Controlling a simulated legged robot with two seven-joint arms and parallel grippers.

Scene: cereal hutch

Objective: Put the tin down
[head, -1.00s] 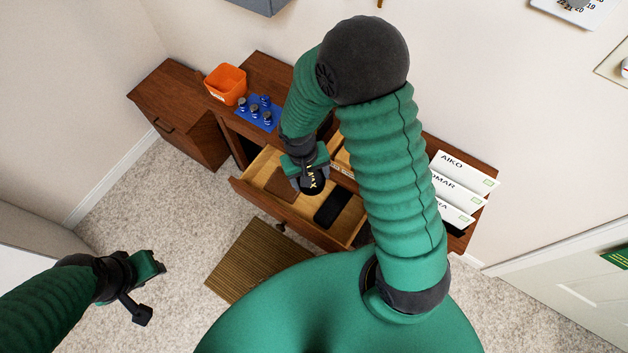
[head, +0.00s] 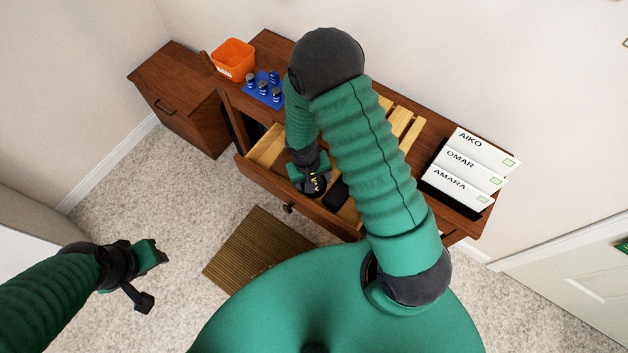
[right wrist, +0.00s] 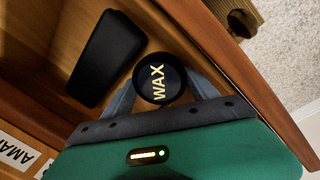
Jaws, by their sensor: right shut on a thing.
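My right gripper (head: 314,182) is shut on a dark round tin (right wrist: 160,80) whose lid reads WAX. In the right wrist view the tin sits between the two fingers; the tin's lid also shows in the head view (head: 315,184). The gripper is over or inside the open wooden drawer (head: 266,150), near its front panel. I cannot tell whether the tin touches the drawer floor. A black oblong case (right wrist: 108,58) lies in the drawer beside the tin, apart from it.
On the desk top stand an orange bin (head: 233,60), a blue mat (head: 254,98) with several small blue-capped jars, wooden slats (head: 402,122) and name cards (head: 470,165) at the right. A brown mat (head: 255,250) lies on the floor before the drawer. A low cabinet (head: 172,95) stands left.

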